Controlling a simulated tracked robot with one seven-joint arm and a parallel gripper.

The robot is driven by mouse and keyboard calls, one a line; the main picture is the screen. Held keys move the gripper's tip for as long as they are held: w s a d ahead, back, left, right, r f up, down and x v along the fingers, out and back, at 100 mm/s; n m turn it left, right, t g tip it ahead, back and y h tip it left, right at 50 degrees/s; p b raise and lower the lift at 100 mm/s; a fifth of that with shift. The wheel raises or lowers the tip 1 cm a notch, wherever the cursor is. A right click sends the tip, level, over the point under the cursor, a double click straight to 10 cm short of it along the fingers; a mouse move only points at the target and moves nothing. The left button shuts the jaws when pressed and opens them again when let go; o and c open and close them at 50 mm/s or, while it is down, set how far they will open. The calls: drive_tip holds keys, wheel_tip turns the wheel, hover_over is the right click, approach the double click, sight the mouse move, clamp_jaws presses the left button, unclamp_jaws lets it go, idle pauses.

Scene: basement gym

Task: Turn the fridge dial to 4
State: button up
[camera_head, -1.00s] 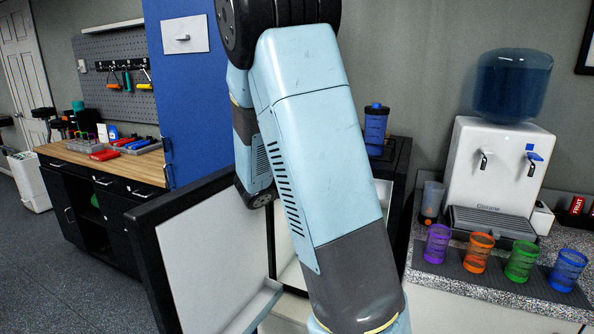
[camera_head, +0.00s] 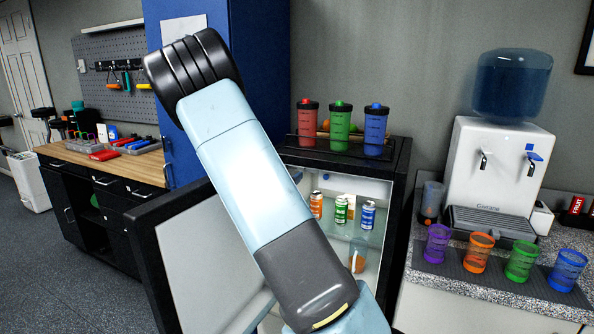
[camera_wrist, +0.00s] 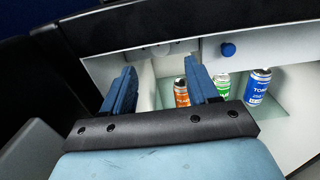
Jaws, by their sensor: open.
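The fridge (camera_head: 401,190) stands with its door (camera_head: 150,262) swung open to the left. In the wrist view, a pale panel (camera_wrist: 270,48) runs across the top of its interior. A round blue knob (camera_wrist: 228,49) sits on this panel, and a grey rounded fitting (camera_wrist: 160,47) lies to its left. I cannot tell which is the dial, and no numbers are readable. My gripper (camera_wrist: 160,68) is open and empty, its two blue fingers apart, below and in front of the grey fitting. The head view does not show the fingers.
Orange (camera_head: 316,205), green (camera_head: 341,209) and blue (camera_head: 367,215) cans stand on a glass shelf inside the fridge, close to my right finger in the wrist view. Three shaker bottles (camera_head: 340,128) stand on top. A water dispenser (camera_head: 500,165) and coloured cups are on the right counter.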

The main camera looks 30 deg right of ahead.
sight(298, 168)
drive_tip(key=x, duration=0.7)
drive_tip(key=shift+w+d, duration=0.25)
drive_tip(key=shift+d, duration=0.05)
drive_tip(key=c, duration=1)
drive_tip(key=shift+m, duration=0.7)
drive_tip(key=o, duration=1)
drive_tip(key=v, duration=1.3)
drive_tip(key=shift+s+a, duration=0.25)
drive_tip(key=shift+a, duration=0.1)
